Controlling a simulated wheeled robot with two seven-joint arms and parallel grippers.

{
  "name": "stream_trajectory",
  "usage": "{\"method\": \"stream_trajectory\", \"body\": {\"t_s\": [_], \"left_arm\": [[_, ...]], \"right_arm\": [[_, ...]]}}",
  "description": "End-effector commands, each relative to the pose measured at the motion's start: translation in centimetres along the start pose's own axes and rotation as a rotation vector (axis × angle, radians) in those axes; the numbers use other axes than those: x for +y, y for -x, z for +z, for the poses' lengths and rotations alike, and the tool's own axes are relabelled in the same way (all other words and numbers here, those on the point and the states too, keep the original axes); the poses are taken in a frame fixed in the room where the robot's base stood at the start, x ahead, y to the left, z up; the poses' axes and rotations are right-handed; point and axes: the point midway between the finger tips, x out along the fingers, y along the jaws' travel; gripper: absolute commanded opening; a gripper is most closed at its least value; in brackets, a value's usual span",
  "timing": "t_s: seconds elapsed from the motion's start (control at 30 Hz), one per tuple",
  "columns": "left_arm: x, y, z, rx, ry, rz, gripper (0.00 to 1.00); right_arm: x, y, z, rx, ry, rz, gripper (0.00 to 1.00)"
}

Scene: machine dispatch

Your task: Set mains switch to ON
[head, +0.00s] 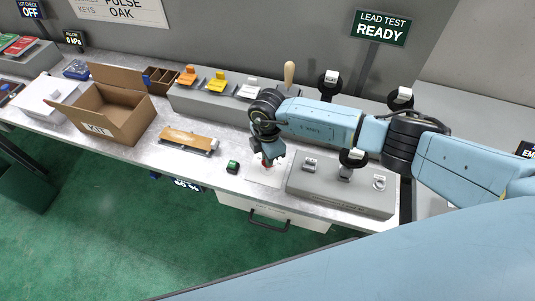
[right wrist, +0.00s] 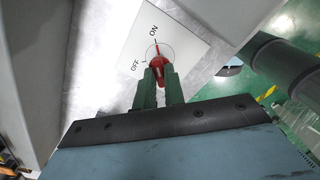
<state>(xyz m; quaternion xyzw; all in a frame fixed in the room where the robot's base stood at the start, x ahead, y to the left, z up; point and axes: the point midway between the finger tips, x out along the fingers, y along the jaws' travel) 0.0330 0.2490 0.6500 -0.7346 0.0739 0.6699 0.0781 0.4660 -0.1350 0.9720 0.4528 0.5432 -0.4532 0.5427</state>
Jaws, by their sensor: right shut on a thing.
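The mains switch is a red handle (right wrist: 159,65) on a white plate (right wrist: 187,40) marked ON and OFF, seen in the right wrist view. The slim end of the handle points toward the ON mark. My right gripper (right wrist: 160,82) is shut on the handle, one green finger on each side. In the head view my right gripper (head: 268,163) reaches down over the white plate (head: 263,175) at the front of the bench, and a bit of red shows at its tip. The gripper hides most of the switch there. My left gripper is not in view.
A green button block (head: 233,167) stands left of the plate. A grey panel with fittings (head: 340,192) stands to its right. An open cardboard box (head: 122,128) and a wooden piece on a stand (head: 189,140) are farther left. A sign reads LEAD TEST READY (head: 382,27).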

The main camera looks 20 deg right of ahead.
Motion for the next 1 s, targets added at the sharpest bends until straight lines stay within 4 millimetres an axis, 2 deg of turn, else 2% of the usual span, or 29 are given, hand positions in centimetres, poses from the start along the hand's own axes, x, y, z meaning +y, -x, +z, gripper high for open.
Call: {"method": "stream_trajectory", "body": {"t_s": [0.37,0.4,0.53,0.83,1.0], "left_arm": [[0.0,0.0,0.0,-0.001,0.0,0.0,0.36],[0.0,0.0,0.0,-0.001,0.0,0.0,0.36],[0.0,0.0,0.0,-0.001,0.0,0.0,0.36],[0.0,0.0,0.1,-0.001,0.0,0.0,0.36],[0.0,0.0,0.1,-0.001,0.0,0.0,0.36]], "right_arm": [[0.2,0.2,0.1,-0.001,-0.007,0.004,0.0],[0.2,0.2,0.1,-0.001,-0.007,0.004,0.16],[0.1,0.1,0.1,0.0,-0.006,0.003,0.33],[0.1,0.2,0.0,0.0,-0.004,0.001,0.33],[0.2,1.9,0.1,0.0,-0.005,0.004,0.33]]}}
